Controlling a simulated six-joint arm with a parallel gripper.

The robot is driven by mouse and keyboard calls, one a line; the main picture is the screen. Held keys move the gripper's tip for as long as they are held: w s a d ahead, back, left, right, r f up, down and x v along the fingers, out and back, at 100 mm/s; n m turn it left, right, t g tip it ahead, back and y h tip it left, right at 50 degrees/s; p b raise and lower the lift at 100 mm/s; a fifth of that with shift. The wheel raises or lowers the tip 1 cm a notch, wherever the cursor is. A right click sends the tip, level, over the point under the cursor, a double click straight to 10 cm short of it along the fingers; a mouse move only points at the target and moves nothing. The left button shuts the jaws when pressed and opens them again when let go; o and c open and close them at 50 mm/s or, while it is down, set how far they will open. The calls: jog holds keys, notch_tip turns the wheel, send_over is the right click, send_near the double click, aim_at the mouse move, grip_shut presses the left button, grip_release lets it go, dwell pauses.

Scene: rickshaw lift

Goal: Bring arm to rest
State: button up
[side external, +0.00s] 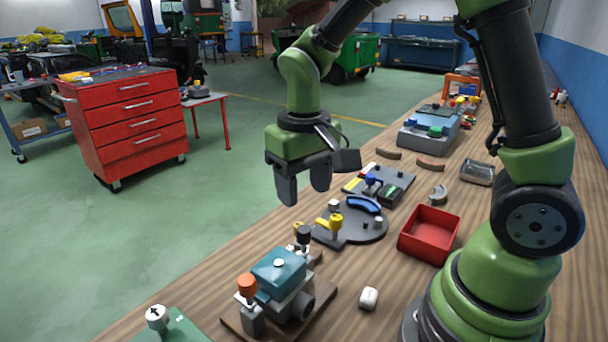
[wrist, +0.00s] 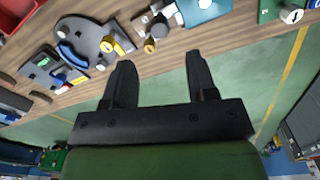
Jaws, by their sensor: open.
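My gripper (side external: 304,186) hangs in the air at the bench's front edge in the side external view, with its two dark fingers pointing down and apart. Nothing is between them. In the wrist view my gripper (wrist: 160,80) also shows open and empty, its fingertips reaching toward the edge of the wooden bench (wrist: 185,42), with green floor behind. A round dark plate (side external: 368,229) with a blue curved part and a yellow-handled clamp (side external: 331,226) lies below and to the right of the gripper. My arm is raised and bent above the bench.
A teal-topped fixture (side external: 278,268) with an orange knob (side external: 247,285) stands at the near end of the bench. A red bin (side external: 429,234) sits close to my arm's base. A small white part (side external: 368,298) lies on bare wood. A red tool cabinet (side external: 125,125) stands away on the floor.

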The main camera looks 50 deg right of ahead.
jog(key=shift+r, duration=0.95)
jog(key=s+a+r+t+y, duration=0.1)
jog(key=s+r+t+y, duration=0.1)
jog(key=s+r+t, duration=0.5)
jog(key=s+r, duration=0.3)
jog(key=s, duration=0.2)
jog(key=shift+s+r+m, duration=0.2)
jog(key=shift+s+m, duration=0.05)
jog(key=shift+m, duration=0.15)
